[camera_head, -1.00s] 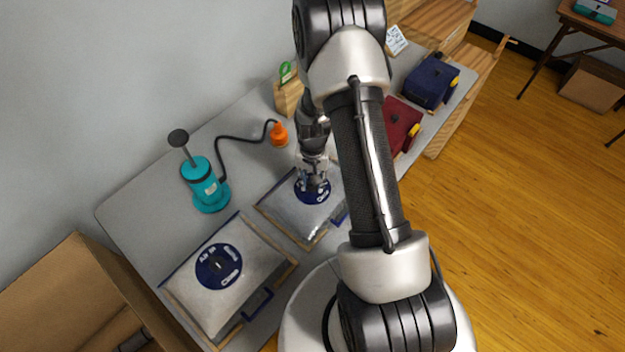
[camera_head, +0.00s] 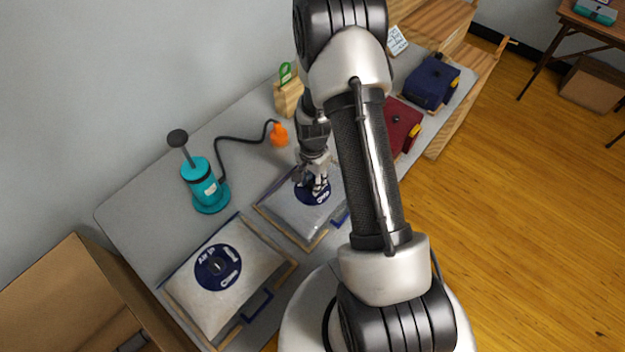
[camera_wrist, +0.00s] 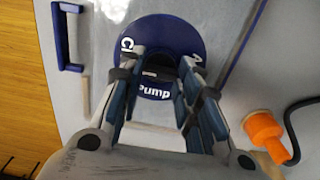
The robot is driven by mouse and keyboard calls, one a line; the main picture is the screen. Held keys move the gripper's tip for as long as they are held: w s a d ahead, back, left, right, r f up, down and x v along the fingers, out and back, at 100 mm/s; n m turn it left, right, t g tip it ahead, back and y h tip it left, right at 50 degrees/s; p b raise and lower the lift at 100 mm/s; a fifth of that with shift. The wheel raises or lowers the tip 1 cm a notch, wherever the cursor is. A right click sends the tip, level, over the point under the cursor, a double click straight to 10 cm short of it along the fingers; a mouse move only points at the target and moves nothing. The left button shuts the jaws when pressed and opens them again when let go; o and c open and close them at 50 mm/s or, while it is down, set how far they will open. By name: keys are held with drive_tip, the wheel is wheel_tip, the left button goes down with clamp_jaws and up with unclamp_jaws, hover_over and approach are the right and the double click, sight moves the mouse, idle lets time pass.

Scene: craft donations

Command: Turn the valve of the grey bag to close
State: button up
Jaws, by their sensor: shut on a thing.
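A grey bag (camera_head: 277,212) with a blue-edged opening lies flat on the table, partly hidden by my arm. Its round navy valve disc (camera_head: 303,191) carries white lettering, and the disc (camera_wrist: 160,30) fills the top middle of the wrist view, with "Pump" nearest my gripper. My gripper (camera_head: 319,187) is over this disc, its fingers shut on the dark valve knob (camera_wrist: 161,62) at the centre. The fingers hide much of the knob, so its exact pointing is unclear. A second, light grey bag (camera_head: 250,268) with a similar valve disc (camera_head: 218,267) lies at the front left.
A teal hand pump (camera_head: 204,187) stands behind the bags, its black hose ending in an orange nozzle (camera_head: 279,134). A wooden block (camera_head: 288,98) with a green loop, a red bag (camera_head: 399,122) and a blue bag (camera_head: 431,82) are farther back. A cardboard box (camera_head: 70,290) is at left.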

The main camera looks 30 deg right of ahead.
idle(0.3)
drive_tip(key=o, duration=1.1)
wheel_tip(320, 180, up, 12)
idle(0.4)
